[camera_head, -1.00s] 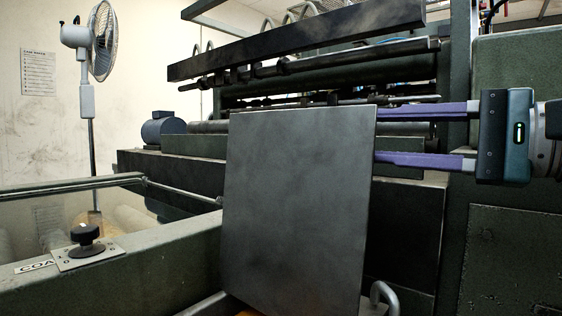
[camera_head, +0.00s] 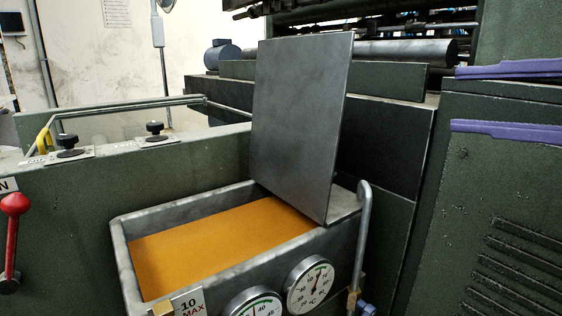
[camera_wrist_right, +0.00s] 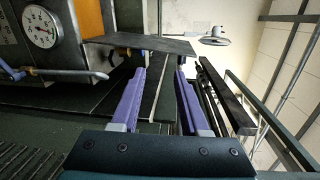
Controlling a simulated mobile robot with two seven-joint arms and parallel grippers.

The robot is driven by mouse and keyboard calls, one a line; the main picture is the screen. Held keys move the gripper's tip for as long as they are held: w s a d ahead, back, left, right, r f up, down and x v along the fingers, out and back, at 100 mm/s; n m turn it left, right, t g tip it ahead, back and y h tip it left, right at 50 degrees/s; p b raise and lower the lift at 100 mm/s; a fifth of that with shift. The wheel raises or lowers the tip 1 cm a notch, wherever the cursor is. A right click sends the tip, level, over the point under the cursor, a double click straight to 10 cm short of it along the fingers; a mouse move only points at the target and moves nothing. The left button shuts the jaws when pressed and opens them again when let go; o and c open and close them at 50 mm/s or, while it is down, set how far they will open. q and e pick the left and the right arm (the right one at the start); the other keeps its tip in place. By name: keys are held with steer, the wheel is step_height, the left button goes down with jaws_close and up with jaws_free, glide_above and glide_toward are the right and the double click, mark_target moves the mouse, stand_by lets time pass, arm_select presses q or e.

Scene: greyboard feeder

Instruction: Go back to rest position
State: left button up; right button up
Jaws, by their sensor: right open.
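My right gripper (camera_head: 455,99) shows at the right edge of the head view as two purple fingers, spread apart with nothing between them. It is to the right of the raised grey metal lid (camera_head: 298,115), with a clear gap between. In the right wrist view my open fingers (camera_wrist_right: 160,72) point toward the machine, and the lid (camera_wrist_right: 145,43) appears nearly edge-on beyond them. The lid stands up, slightly tilted, over the tank (camera_head: 118,240) of orange liquid (camera_head: 210,250). My left gripper is not in view.
Two dials (camera_head: 308,284) and a bent metal handle (camera_head: 364,225) are at the tank's front. A red-knobbed lever (camera_head: 14,205) is at far left. The dark green machine cabinet (camera_head: 500,200) fills the lower right, below my fingers.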

steer(key=s+a+f+n+g+h+p, duration=0.4)
steer(key=s+a+f+n+g+p, duration=0.2)
steer(key=s+f+n+p, duration=0.4)
steer(key=s+d+r+n+g+h+p, duration=0.1)
steer(key=s+d+n+g+h+p, duration=0.35)
steer(key=s, duration=0.75)
arm_select(q)
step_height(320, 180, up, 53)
steer(key=p, duration=3.7)
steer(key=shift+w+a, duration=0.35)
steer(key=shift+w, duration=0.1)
arm_select(e)
step_height(320, 180, up, 37)
steer(key=m+t+h, duration=0.1)
steer(key=shift+d+h, duration=0.35)
steer(key=shift+d, duration=0.1)
